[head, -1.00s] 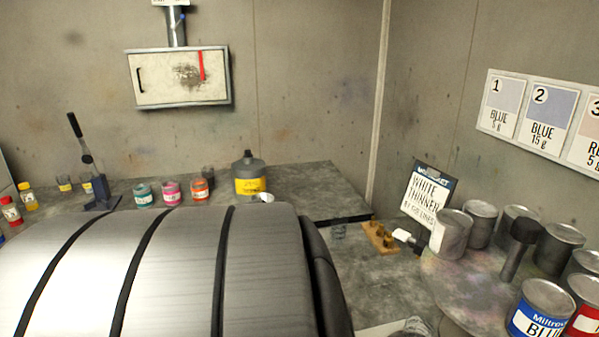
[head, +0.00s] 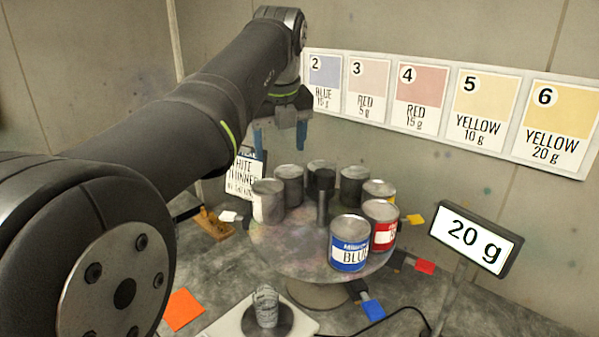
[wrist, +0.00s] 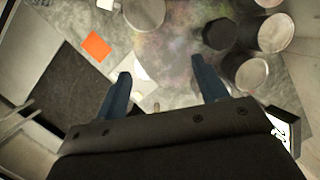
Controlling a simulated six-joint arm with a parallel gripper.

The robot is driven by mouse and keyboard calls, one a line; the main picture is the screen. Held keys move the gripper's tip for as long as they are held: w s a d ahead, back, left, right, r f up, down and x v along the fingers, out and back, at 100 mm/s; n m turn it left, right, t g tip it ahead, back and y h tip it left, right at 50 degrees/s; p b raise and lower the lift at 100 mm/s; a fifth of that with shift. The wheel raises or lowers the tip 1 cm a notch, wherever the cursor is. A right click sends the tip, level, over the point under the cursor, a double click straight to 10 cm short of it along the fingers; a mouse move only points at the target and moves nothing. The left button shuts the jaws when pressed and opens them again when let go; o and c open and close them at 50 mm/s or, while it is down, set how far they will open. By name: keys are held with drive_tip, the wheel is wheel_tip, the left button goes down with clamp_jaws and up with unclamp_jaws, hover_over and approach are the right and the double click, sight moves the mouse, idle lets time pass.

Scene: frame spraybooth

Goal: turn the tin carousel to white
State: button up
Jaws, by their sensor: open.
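The tin carousel (head: 290,245) is a round, paint-spotted turntable on a pedestal. A dark upright post (head: 322,205) stands at its middle. A blue-labelled tin (head: 349,245) faces front, with a red-labelled tin (head: 381,222) to its right and a yellow-marked tin (head: 380,189) behind. A tin with a pale label (head: 267,203) stands at the left rim; several grey tins line the back. My gripper (head: 282,137) is open and empty, above the carousel's back left in the head view. In the wrist view my gripper (wrist: 163,88) shows blue fingers apart, with the carousel top (wrist: 175,50) beyond.
A scale (head: 240,318) with a small cup (head: 266,306) stands in front; a display (head: 473,238) reads 20 g. A White Thinner sign (head: 245,175) is partly hidden behind my gripper. Coloured cards, including an orange one (head: 183,309), lie around the carousel. Numbered colour cards (head: 420,98) hang behind.

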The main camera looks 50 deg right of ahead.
sight(325, 172)
drive_tip(key=s+d+r+m+h, duration=0.1)
drive_tip(key=s+d+r+m, duration=0.3)
drive_tip(key=s+d+r, duration=0.3)
drive_tip(key=shift+t, duration=0.4)
drive_tip(key=x, duration=1.1)
drive_tip(key=s+a+x, duration=0.1)
drive_tip(key=x, duration=0.5)
drive_tip(key=shift+w+f, duration=0.1)
drive_tip(key=shift+f, duration=0.3)
drive_tip(key=c, duration=1.4)
